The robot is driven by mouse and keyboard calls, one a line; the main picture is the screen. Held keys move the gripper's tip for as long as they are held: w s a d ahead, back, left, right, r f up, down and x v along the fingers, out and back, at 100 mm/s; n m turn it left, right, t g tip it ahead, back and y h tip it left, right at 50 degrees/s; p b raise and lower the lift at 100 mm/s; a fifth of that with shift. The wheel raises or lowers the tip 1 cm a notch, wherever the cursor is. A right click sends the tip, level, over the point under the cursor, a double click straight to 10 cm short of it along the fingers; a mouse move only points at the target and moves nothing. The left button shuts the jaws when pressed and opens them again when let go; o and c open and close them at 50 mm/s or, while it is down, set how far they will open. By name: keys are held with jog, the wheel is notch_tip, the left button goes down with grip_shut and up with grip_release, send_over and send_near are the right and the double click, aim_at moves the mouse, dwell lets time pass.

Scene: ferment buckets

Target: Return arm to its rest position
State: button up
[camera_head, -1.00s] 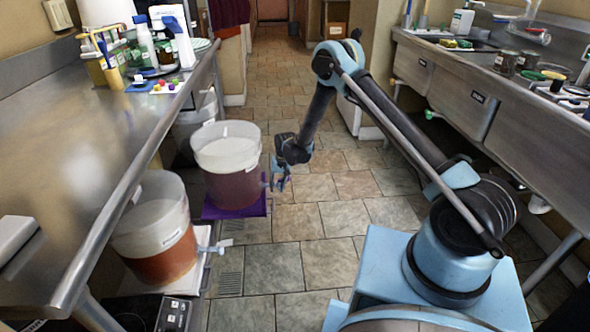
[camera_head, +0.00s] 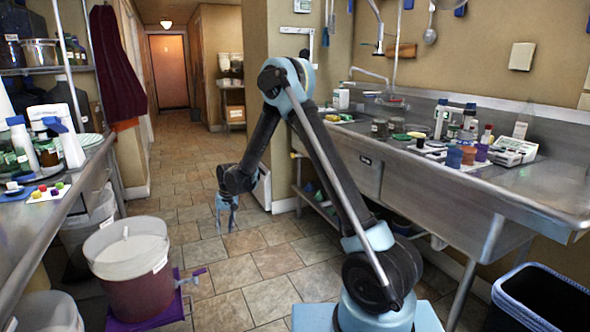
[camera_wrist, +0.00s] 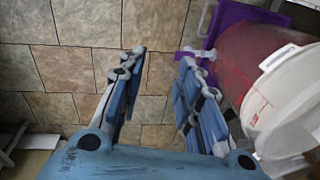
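My gripper (camera_head: 227,212) hangs pointing down over the tiled floor in the head view, right of a white-topped bucket of dark red liquid (camera_head: 137,285). In the wrist view my gripper (camera_wrist: 158,75) has its two blue fingers apart, with only floor tiles between them. The same bucket (camera_wrist: 262,58) lies to the right of the fingers there, apart from them. It stands on a purple platform (camera_head: 165,318), with a small spigot on its side.
A metal counter (camera_head: 40,225) with bottles runs along the left. A metal sink counter (camera_head: 480,190) with jars and cups is on the right. A dark blue bin (camera_head: 545,298) stands at lower right. The floor aisle (camera_head: 185,165) ahead is clear.

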jog(key=s+d+r, duration=0.1)
jog(key=d+r, duration=1.3)
jog(key=d, duration=0.2)
jog(key=s+d+r+m+t, duration=0.1)
jog(key=s+d+r, duration=0.3)
jog(key=d, duration=0.3)
jog(key=s+d+r+m, duration=0.1)
jog(key=s+d+r, duration=0.25)
jog(key=d, duration=0.35)
jog(key=s+d+r+h, duration=0.1)
jog(key=s+d, duration=1.1)
jog(key=s, duration=0.1)
jog(key=s+d+f+m, duration=0.1)
jog(key=s+d+f, duration=0.2)
jog(key=s, duration=0.3)
jog(key=s+d+f+t, duration=0.1)
jog(key=s+d+f, duration=0.2)
jog(key=s, duration=0.3)
jog(key=shift+s+d+m+h, duration=0.25)
jog(key=shift+d+m+h, duration=0.15)
jog(key=shift+d, duration=0.1)
